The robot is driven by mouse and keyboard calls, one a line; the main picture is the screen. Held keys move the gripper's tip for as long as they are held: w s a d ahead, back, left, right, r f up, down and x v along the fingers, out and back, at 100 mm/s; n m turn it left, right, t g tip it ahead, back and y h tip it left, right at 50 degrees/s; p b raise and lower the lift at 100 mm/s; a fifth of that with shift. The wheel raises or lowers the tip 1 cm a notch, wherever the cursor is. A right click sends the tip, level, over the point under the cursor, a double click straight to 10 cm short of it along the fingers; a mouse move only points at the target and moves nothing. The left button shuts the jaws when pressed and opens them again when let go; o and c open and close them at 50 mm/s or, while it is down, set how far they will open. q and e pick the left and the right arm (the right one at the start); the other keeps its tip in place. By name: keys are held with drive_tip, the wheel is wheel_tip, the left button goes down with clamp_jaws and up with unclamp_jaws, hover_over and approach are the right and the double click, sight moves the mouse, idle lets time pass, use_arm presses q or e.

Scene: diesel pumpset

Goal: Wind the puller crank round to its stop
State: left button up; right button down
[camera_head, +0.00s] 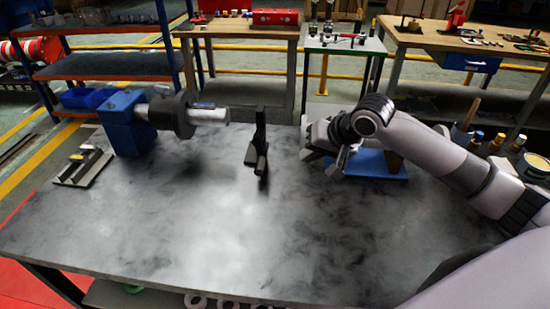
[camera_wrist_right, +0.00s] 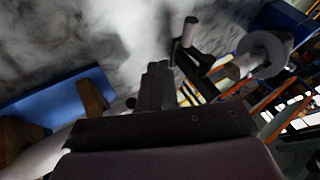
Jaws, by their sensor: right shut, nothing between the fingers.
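The puller crank (camera_head: 260,148) is a black upright arm with a short block, near the middle of the bench. In the right wrist view, its grey cylindrical handle (camera_wrist_right: 190,32) and dark arm (camera_wrist_right: 202,78) show beyond my fingers. To its left in the head view, a blue housing (camera_head: 127,125) carries a dark round disc (camera_head: 178,115) and a silver shaft (camera_head: 208,117) pointing toward the crank. My right gripper (camera_head: 312,150) is shut and empty, to the right of the crank and apart from it; its fingers also show in the right wrist view (camera_wrist_right: 160,82). My left gripper is out of view.
A blue tray (camera_head: 352,163) with brown supports lies behind and under my right gripper. A dark rack (camera_head: 80,168) with small parts lies at the left of the bench. Containers (camera_head: 535,166) stand at the right edge. The front middle of the bench (camera_head: 230,235) is clear.

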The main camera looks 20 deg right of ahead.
sight(258, 154)
drive_tip(key=x, duration=0.9)
drive_tip(key=shift+w+d+f, duration=0.1)
drive_tip(key=shift+d, duration=0.05)
drive_tip(key=shift+w+a+f, duration=0.15)
drive_tip(key=shift+w+a, duration=0.8)
drive_tip(key=shift+a, duration=0.3)
drive_tip(key=shift+w+a+p, duration=0.3)
drive_tip(key=shift+a, duration=0.2)
drive_tip(key=shift+f, duration=0.15)
